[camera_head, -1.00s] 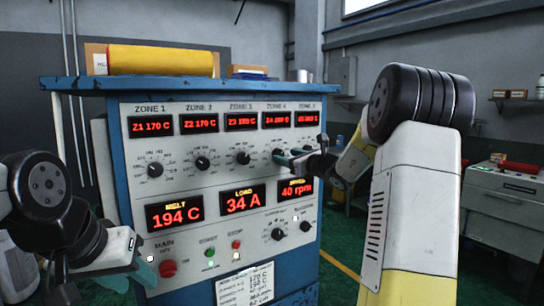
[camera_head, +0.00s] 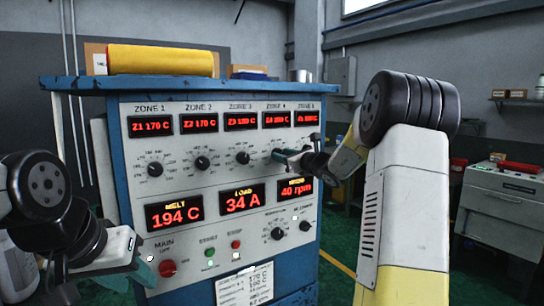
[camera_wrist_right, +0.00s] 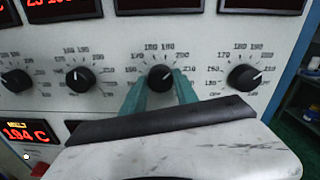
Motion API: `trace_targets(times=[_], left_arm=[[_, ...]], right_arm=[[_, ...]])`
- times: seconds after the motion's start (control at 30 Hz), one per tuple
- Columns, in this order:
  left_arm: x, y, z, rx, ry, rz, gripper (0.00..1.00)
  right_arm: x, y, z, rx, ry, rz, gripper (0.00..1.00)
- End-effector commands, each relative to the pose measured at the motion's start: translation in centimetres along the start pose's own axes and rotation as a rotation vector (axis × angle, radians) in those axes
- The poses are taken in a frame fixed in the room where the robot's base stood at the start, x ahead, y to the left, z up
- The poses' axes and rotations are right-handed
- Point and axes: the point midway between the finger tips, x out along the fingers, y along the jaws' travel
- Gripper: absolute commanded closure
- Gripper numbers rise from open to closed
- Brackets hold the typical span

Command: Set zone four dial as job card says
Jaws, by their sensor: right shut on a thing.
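The zone four dial (camera_wrist_right: 161,77) is a black round knob with a white pointer line tilted slightly right of straight up, between scale marks. The two teal fingers of my right gripper (camera_wrist_right: 160,92) are shut on it from either side. In the head view this gripper (camera_head: 287,155) reaches the panel from the right and hides most of the dial. The zone four display (camera_head: 276,119) is lit red, its digits too blurred to read surely. The job card (camera_head: 245,285) is on the panel's lower front; its small print is unclear. My left gripper (camera_head: 128,276) is low at the left, its fingers partly hidden.
The zone three dial (camera_wrist_right: 78,78) and zone five dial (camera_wrist_right: 245,76) flank the gripped one. A red main switch (camera_head: 167,268) is close to my left gripper. A yellow roll (camera_head: 160,60) lies on top of the blue cabinet. Floor is open to the right.

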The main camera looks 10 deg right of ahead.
Motion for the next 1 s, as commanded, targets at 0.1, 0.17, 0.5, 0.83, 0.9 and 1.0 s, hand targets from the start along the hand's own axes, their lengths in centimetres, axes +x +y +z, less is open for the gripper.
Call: trace_targets(times=[0.1,0.17,0.5,0.83,0.9,1.0], left_arm=[[0.00,0.00,0.00,0.000,0.000,0.000,0.64],[0.00,0.00,0.00,0.000,0.000,0.000,0.64],[0.00,0.00,0.00,0.000,0.000,0.000,0.64],[0.00,0.00,0.00,0.000,0.000,0.000,0.64],[0.00,0.00,0.00,0.000,0.000,0.000,0.64],[0.00,0.00,0.00,0.000,0.000,0.000,0.64]], right_arm=[[-0.01,0.03,-0.01,-0.030,0.001,0.001,1.00],[-0.02,0.04,-0.01,-0.054,0.002,0.001,1.00],[0.00,0.16,-0.01,-0.277,0.011,0.004,1.00],[-0.01,0.21,-0.05,-0.457,0.018,0.005,1.00],[-0.01,0.23,-0.06,-0.479,0.018,0.005,1.00],[-0.01,0.24,-0.07,-0.501,0.019,0.005,1.00]])
